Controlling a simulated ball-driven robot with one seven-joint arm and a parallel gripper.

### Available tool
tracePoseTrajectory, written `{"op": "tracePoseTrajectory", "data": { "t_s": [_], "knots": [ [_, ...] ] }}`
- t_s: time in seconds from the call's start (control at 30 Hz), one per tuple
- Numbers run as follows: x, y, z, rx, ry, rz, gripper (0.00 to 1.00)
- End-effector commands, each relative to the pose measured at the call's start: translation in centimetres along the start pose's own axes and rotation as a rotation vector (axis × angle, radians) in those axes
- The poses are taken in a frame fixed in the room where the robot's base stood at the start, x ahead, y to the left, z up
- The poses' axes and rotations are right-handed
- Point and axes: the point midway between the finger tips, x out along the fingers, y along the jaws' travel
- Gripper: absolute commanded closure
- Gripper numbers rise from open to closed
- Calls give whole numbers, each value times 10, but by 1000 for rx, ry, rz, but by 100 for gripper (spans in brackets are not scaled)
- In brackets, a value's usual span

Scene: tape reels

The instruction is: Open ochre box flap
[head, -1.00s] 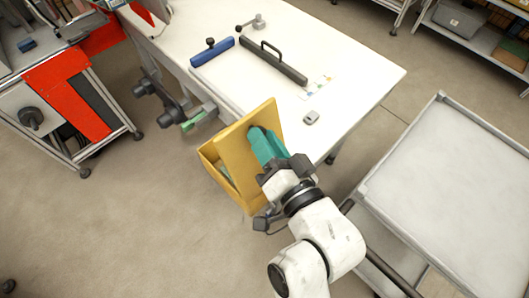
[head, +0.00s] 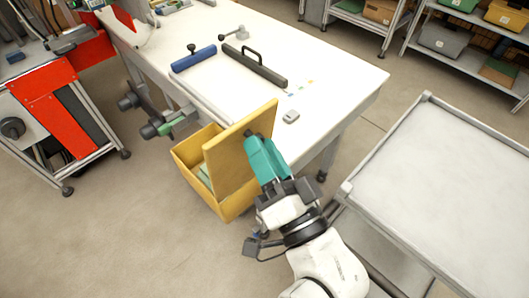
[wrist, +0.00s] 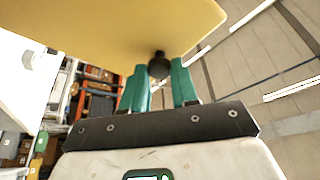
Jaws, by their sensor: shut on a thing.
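The ochre box (head: 196,168) stands at the front end of the white table. Its ochre flap (head: 235,150) is raised steeply, and part of the box's inside shows to the left of it, with something pale green within. My gripper (head: 250,140) is at the right face of the flap, with teal fingers. In the wrist view the fingers (wrist: 159,80) are shut on a dark round knob (wrist: 159,66) on the flap, whose underlit face (wrist: 110,25) fills the top. In the head view the knob is hidden by the fingers.
The white table (head: 330,75) holds a blue bar (head: 194,58), a black handled bar (head: 255,66) and a small grey object (head: 291,116). A grey cart (head: 450,190) stands at right, a red-panelled cart (head: 55,110) at left. The floor at lower left is clear.

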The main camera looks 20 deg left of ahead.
Motion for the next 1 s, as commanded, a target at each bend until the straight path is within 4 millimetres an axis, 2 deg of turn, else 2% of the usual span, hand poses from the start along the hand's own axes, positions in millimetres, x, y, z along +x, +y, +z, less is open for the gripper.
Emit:
{"op": "tracePoseTrajectory", "data": {
  "t_s": [0.03, 0.23, 0.27, 0.53, 0.83, 1.0],
  "knots": [
    [-1, 5, 6, 2, -14, 11, 100],
    [-1, 6, 7, 3, -17, 14, 100],
    [-1, 6, 7, 3, -17, 14, 70],
    [-1, 5, 5, 2, -12, 10, 45],
    [-4, 4, 4, 2, -8, 7, 45],
    [-26, 5, 5, 2, -8, 9, 45]
  ]
}}
